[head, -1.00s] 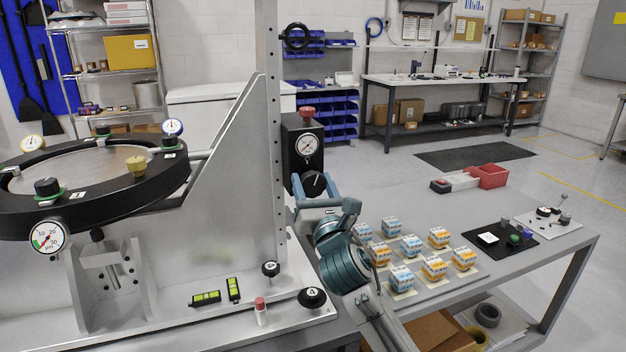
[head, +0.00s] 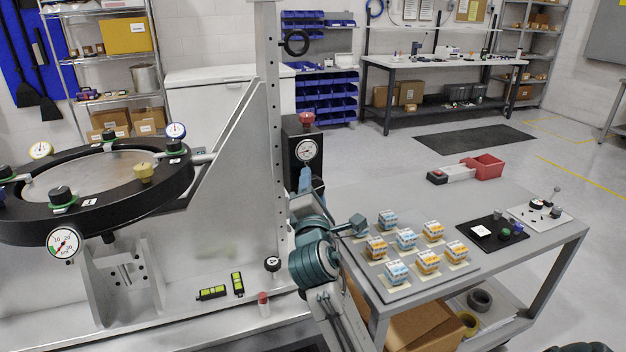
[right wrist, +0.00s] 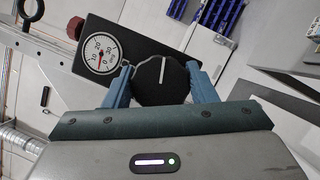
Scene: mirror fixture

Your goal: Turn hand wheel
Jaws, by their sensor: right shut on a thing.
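The hand wheel is a black round knob (right wrist: 160,84) with a white line, on the black box (right wrist: 142,45) below a white dial gauge (right wrist: 102,54). In the right wrist view its white line points nearly straight up. My right gripper (right wrist: 160,72) is shut on the knob, one blue finger on each side of it. In the head view the same gripper (head: 305,180) is in front of the box (head: 302,148) and hides most or all of the knob. The gauge (head: 306,150) and a red knob (head: 305,118) on top stay visible. My left gripper is not in view.
A metal post (head: 268,120) and a slanted plate stand just left of the box. A large black ring (head: 110,208) with gauges is at the left. Several small blue and orange boxes (head: 406,239) stand on the bench right of my arm.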

